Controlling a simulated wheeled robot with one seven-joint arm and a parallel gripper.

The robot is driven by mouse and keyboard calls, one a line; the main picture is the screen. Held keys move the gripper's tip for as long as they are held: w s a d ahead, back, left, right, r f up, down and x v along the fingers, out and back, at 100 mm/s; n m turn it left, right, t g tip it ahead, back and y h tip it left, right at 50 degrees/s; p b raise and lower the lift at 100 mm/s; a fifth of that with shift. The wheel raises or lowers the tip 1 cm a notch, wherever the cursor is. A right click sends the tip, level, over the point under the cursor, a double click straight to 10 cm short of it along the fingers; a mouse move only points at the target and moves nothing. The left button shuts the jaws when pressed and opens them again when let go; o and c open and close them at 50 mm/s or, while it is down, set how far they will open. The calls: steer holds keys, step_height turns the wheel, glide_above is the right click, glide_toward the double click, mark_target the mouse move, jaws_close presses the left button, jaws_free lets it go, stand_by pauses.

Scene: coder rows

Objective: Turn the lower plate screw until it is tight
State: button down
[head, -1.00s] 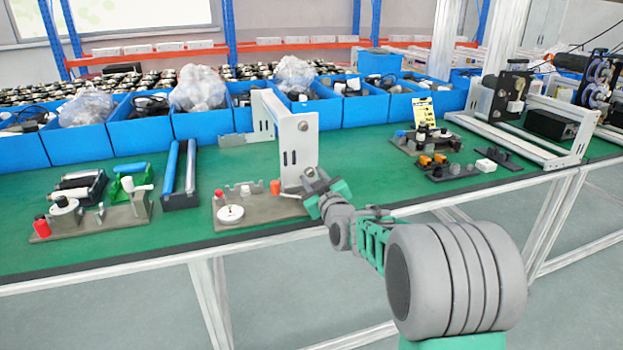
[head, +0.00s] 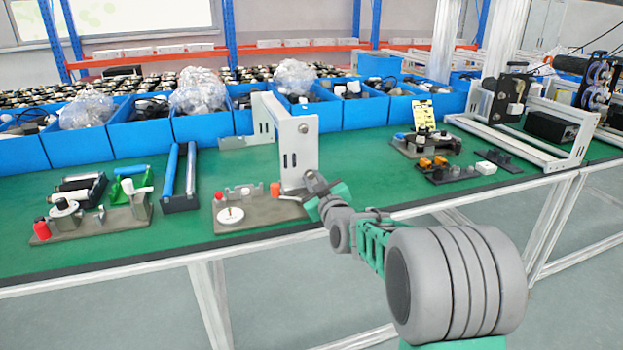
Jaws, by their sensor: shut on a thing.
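My gripper (head: 312,183) is at the plate's lower front edge. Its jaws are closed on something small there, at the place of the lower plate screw. The screw itself is hidden by my fingers, so how far in it sits cannot be seen. A grey fixture base (head: 255,222) lies just left of my gripper, with a white round dial (head: 230,215) and a red-orange part (head: 275,188) on it.
Another fixture (head: 100,222) with red and white knobs stands at the left, beside blue rollers (head: 181,175). Blue bins (head: 207,125) line the back. Small parts (head: 440,168) and an aluminium frame (head: 540,140) stand at the right. Green bench surface (head: 375,178) is free right of the plate.

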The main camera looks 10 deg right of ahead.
steer(key=m, duration=0.9)
steer(key=shift+m, duration=0.4)
steer(key=c, duration=1.4)
jaws_free()
steer(key=shift+c, duration=0.2)
steer(key=shift+f, duration=0.1)
